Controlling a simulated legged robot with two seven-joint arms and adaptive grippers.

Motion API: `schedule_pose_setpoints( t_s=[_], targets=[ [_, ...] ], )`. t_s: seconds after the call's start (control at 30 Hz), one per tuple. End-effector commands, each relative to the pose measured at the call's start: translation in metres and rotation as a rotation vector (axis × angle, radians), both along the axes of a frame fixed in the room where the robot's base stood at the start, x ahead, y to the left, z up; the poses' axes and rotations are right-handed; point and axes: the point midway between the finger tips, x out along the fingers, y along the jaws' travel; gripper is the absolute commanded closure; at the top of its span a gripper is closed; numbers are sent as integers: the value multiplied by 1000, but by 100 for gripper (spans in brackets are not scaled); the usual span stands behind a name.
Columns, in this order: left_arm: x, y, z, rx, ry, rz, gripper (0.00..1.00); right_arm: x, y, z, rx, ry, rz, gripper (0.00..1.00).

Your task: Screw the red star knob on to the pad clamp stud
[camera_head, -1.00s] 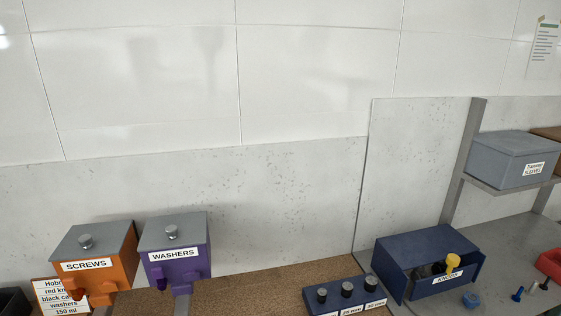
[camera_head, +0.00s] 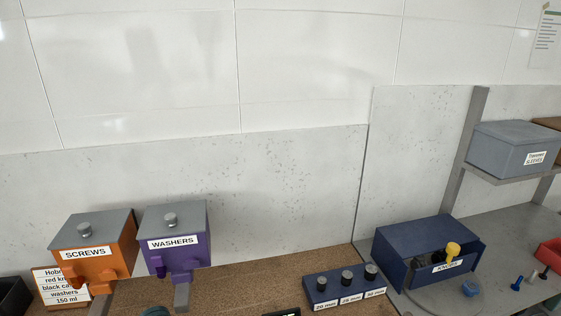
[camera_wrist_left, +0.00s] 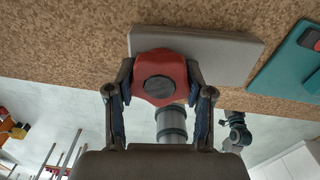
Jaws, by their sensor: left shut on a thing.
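The red star knob (camera_wrist_left: 160,78), with a dark round centre, is in the left wrist view. My left gripper (camera_wrist_left: 160,88) is shut on it, one finger at each side. A grey block or plate (camera_wrist_left: 215,52) lies on the cork-coloured surface just behind the knob; I cannot tell whether they touch. I cannot make out the pad clamp stud. The head view shows neither the knob nor the grippers. My right gripper is not in view.
In the head view an orange screws bin (camera_head: 95,250) and a purple washers bin (camera_head: 174,240) stand at left. A blue block with several pegs (camera_head: 345,289) and a blue knobs box (camera_head: 425,242) are at right. A teal mat (camera_wrist_left: 290,65) shows in the left wrist view.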

Motion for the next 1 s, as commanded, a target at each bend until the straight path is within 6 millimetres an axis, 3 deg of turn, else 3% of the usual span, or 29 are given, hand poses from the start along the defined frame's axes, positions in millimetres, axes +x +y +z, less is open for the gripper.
schedule_pose_setpoints(
  t_s=[0.1,0.4,0.83,1.0],
  targets=[
    [0,2,-7,2,3,-233,100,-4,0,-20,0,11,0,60],
    [0,5,-8,2,7,-760,100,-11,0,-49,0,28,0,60],
    [0,6,-7,0,11,-867,100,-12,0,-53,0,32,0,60],
    [2,7,-12,-2,12,-1149,100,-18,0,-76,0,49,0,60]
  ],
)
